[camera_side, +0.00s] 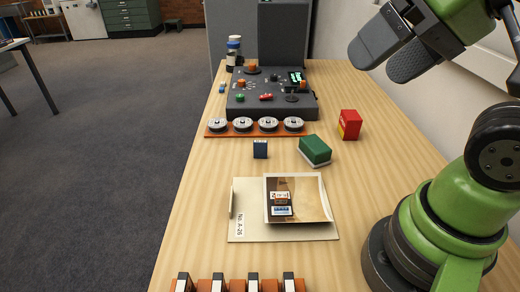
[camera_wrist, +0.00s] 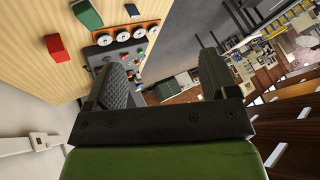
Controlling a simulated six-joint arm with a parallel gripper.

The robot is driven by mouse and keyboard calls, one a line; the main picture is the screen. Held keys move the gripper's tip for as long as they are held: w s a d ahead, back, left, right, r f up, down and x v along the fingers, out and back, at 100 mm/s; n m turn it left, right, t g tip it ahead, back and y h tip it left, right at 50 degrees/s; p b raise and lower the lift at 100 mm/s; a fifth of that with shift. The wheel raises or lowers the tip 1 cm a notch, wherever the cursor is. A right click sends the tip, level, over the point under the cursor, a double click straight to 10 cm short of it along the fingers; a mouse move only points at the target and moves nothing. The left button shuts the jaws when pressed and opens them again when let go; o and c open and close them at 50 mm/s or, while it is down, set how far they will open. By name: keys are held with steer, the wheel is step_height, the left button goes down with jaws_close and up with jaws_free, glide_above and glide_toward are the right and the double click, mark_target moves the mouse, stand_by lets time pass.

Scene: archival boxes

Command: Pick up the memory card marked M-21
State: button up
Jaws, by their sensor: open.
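Two small cards lie on a photo print in the side view: one orange and white (camera_side: 281,197), one blue and white (camera_side: 282,211) just in front of it. Their markings are too small to read, so I cannot tell which is M-21. The photo print (camera_side: 312,203) lies on a cream folder (camera_side: 285,232) with a white label. My gripper (camera_side: 394,54) is open and empty, high above the right side of the table and well away from the cards. Its two dark fingers also show in the wrist view (camera_wrist: 162,82), where the cards are not visible.
A dark blue block (camera_side: 260,149), a green and white box (camera_side: 315,150) and a red box (camera_side: 350,125) stand behind the folder. A rack of reels (camera_side: 242,125) and a grey control console (camera_side: 270,108) lie beyond. Several orange-and-black items (camera_side: 218,284) line the near edge.

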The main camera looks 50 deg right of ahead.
steer(key=shift+c, duration=1)
steer(key=m+g+h, duration=0.3)
steer(key=m+g, duration=0.2)
glide_above(260, 142)
steer(key=s+a, duration=0.1)
steer(key=s, duration=0.1)
steer(key=s+a+f+x, duration=0.1)
steer(key=s+x, duration=0.2)
steer(key=x, duration=1.1)
steer(key=shift+m+g, duration=0.4)
steer(key=shift+g, duration=0.2)
steer(key=f, duration=0.3)
steer(key=w+f, duration=0.1)
steer(key=f, duration=0.3)
steer(key=w+d+f, duration=0.1)
steer(key=f, duration=0.2)
steer(key=shift+w+f, duration=0.2)
step_height(260, 142, down, 6)
steer(key=shift+r, duration=0.1)
steer(key=c, duration=1)
